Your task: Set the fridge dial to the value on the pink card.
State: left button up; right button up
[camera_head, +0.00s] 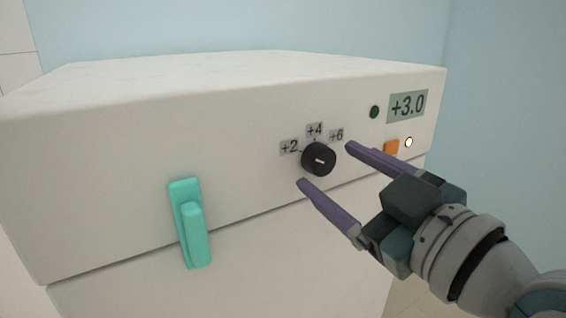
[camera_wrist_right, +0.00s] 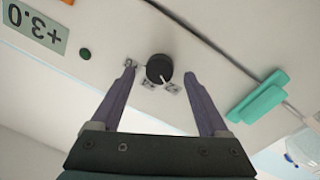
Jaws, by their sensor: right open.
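The black fridge dial (camera_head: 319,160) sits on the white front panel, with labels +2, +4 and +6 around its top. Its white mark looks nearly level, and I cannot tell which label it points to. A display (camera_head: 407,106) on the panel reads +3.0. My right gripper (camera_head: 324,165) is open, its two purple fingers on either side of the dial with gaps to it. In the right wrist view the dial (camera_wrist_right: 160,69) lies between and just beyond the fingertips. The pink card is not in view. My left gripper is not in view.
A teal handle (camera_head: 192,223) sticks out of the front, left of the dial. An orange button (camera_head: 391,147), a lit white lamp (camera_head: 408,142) and a dark green lamp (camera_head: 374,112) are right of the dial. A clear object (camera_wrist_right: 305,147) shows at the right wrist view's edge.

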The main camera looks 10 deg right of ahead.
jog(key=shift+x, duration=0.95)
jog(key=shift+c, duration=0.2)
grip_shut()
